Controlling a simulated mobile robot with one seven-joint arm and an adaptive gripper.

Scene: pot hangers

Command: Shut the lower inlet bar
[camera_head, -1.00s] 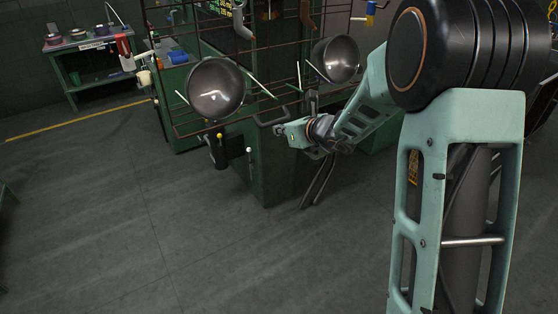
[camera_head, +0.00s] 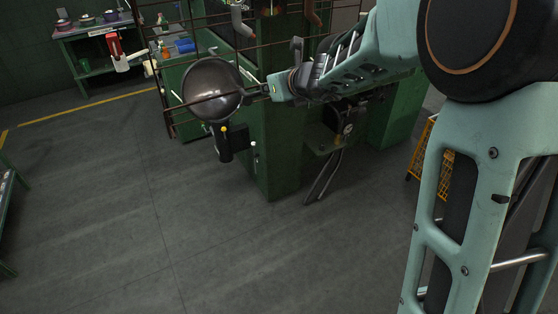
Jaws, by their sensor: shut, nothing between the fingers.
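I cannot tell for sure which part is the lower inlet bar. Two small levers show on the green cabinet below the near pot: one with a yellow knob (camera_head: 224,129) by a black fitting (camera_head: 224,147), and one with a white knob (camera_head: 254,144). My gripper (camera_head: 257,91) is shut and empty, pointing left, at the right edge of the dark round pot (camera_head: 212,90). It is above and apart from both knobs in the picture. I cannot tell whether it touches the pot. My forearm hides part of the rack behind it.
A brown wire rack (camera_head: 169,100) stands by the green cabinet (camera_head: 274,150). A black box with a gauge (camera_head: 347,128) and hanging hoses is below my arm. A yellow crate (camera_head: 424,150) is at right. The grey floor in front is clear.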

